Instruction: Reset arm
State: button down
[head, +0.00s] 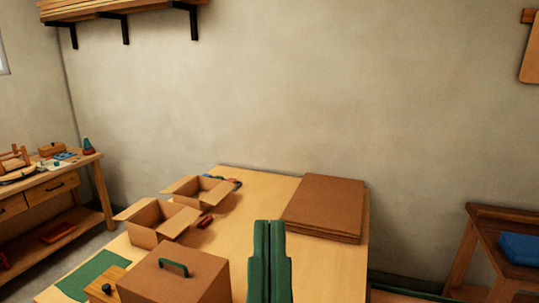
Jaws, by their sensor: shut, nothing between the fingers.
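My gripper (269,230) shows at the bottom centre of the head view as two green fingers side by side, pointing up in the picture. The fingers are shut against each other with only a thin seam between them, and nothing is held. The gripper appears in front of the wooden table (258,185), between a brown box with a green handle (176,275) on its left and a stack of brown flat sheets (325,205) on its right. I cannot tell its height above the table. The rest of my arm is not visible.
Two open cardboard boxes (157,221) (198,192) stand on the table's left side, with a small red object (205,221) beside them. A green mat (92,274) lies front left. A workbench (62,178) stands left, and a wooden stand (493,230) with a blue item right.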

notch_tip(320, 180, up, 21)
jog(key=p, duration=1.6)
jog(key=shift+a+f+p, duration=0.15)
jog(key=shift+p, duration=0.2)
